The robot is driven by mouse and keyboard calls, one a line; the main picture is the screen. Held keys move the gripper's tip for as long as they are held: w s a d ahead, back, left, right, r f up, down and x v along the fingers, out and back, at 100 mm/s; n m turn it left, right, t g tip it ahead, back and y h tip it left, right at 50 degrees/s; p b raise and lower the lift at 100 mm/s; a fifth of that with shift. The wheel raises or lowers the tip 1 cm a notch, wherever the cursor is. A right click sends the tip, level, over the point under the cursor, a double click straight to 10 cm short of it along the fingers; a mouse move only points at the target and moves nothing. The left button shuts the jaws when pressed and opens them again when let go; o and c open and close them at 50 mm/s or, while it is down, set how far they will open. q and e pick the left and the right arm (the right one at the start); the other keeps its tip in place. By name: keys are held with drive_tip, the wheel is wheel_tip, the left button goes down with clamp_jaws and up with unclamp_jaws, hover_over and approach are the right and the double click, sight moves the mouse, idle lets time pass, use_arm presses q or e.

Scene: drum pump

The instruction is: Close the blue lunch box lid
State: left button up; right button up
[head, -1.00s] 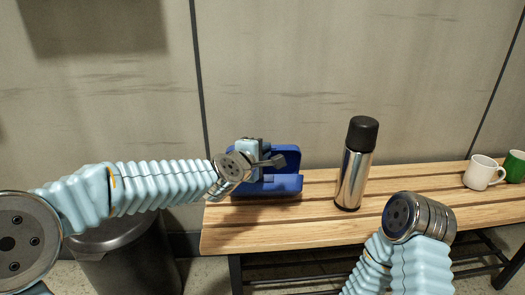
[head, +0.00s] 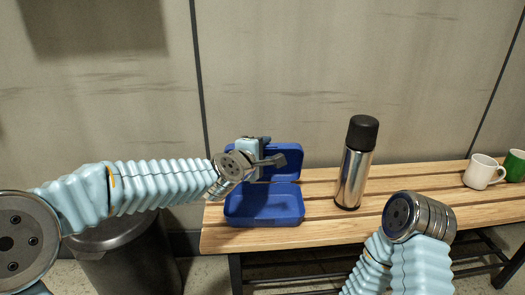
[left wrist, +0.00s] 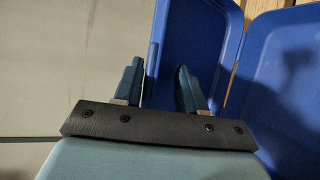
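The blue lunch box stands open near the left end of the bench. Its lid (head: 287,163) is raised at the back, and its lower half (head: 265,205) lies in front, inside showing. My left gripper (head: 262,145) is at the lid's upper left and hides part of it. In the left wrist view my left gripper (left wrist: 158,88) has its two fingers apart. One edge of the blue lid (left wrist: 190,45) shows between and beyond them; I cannot tell whether they touch it. My right gripper is not in view; only part of my right arm shows.
A steel flask with a black cap (head: 355,165) stands on the wooden bench (head: 320,225) right of the box. A white mug (head: 480,172) and a green mug (head: 515,166) are at the right. A dark bin (head: 125,250) stands left of the bench.

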use_arm(q)
drive_tip(key=v, duration=1.3)
drive_tip(key=shift+s+a, duration=0.15)
drive_tip(key=shift+s, duration=0.25)
